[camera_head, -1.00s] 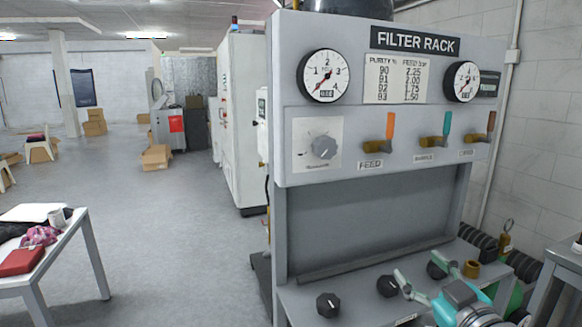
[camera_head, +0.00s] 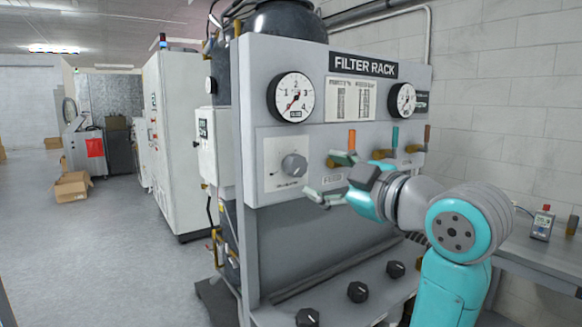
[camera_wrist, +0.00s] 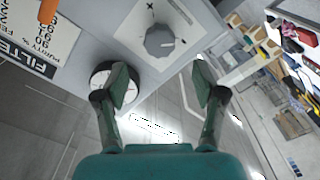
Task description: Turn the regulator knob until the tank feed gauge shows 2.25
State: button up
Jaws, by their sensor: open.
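The grey regulator knob (camera_head: 294,164) sits on a pale square plate on the rack's front panel. It also shows in the wrist view (camera_wrist: 160,42), beyond the fingertips. A round white gauge (camera_head: 291,96) is above it; its needle seems to point to the lower left, but I cannot read an exact value. A second gauge (camera_head: 403,100) is at the right; I cannot read which one is tank feed. My gripper (camera_head: 318,174) is open and empty, in front of the panel, right of the knob in the head view. In the wrist view (camera_wrist: 162,78) its fingers are apart, not touching the knob.
Valve handles, including an orange one (camera_head: 351,141), stick out right of the knob, near my gripper. A purity card (camera_head: 350,100) is between the gauges. Black knobs (camera_head: 358,292) stand on the lower shelf. The floor (camera_head: 120,260) at left is open.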

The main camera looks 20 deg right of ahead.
aim_at(300, 168)
jog(key=x, duration=0.9)
jog(key=shift+f, duration=0.1)
jog(key=c, duration=1.2)
